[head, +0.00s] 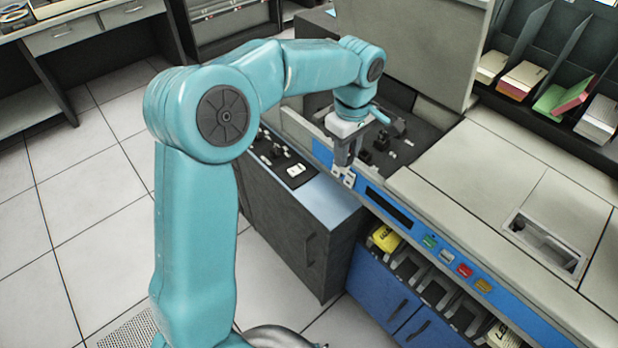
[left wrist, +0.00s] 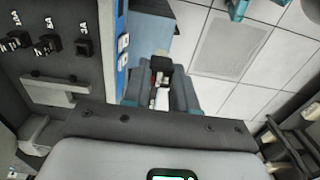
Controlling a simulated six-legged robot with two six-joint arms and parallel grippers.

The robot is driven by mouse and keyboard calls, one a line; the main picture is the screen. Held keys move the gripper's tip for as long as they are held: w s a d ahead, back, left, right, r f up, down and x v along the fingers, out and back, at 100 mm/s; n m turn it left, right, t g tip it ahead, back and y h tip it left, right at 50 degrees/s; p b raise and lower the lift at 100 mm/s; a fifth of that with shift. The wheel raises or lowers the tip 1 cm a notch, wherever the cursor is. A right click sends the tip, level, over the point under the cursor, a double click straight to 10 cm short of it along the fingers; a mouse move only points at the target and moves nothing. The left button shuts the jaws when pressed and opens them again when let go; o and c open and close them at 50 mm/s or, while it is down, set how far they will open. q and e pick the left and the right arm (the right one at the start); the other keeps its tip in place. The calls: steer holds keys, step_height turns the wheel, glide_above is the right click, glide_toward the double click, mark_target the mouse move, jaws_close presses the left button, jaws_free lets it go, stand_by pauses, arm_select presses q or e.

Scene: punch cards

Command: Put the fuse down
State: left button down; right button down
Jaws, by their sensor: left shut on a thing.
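My left gripper (head: 344,166) points down over the front edge of the machine, close to two white square buttons on its blue strip. In the left wrist view the left gripper (left wrist: 160,97) is shut on the fuse (left wrist: 161,94), a small piece with a pale body, a bit of red and a dark end. I cannot make out the fuse in the head view. The left wrist view shows black fuse holders (left wrist: 47,44) marked with amp ratings on a dark panel. My right gripper is not in view.
A low dark cabinet with a pale blue top (head: 325,196) stands beside the machine; small dark parts and a white piece (head: 297,170) lie there. The machine's blue strip has coloured buttons (head: 465,271). Card stacks (head: 522,80) fill slots at the back right. Floor at left is free.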

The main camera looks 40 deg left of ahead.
arm_select(q)
step_height(320, 180, down, 19)
steer(key=shift+a+p, duration=0.1)
steer(key=shift+p, duration=0.3)
steer(key=shift+w+f, duration=0.15)
steer(key=shift+f, duration=0.25)
steer(key=shift+r, duration=0.1)
steer(key=c, duration=0.9)
jaws_free()
steer(key=shift+f, duration=0.2)
steer(key=shift+r, duration=0.1)
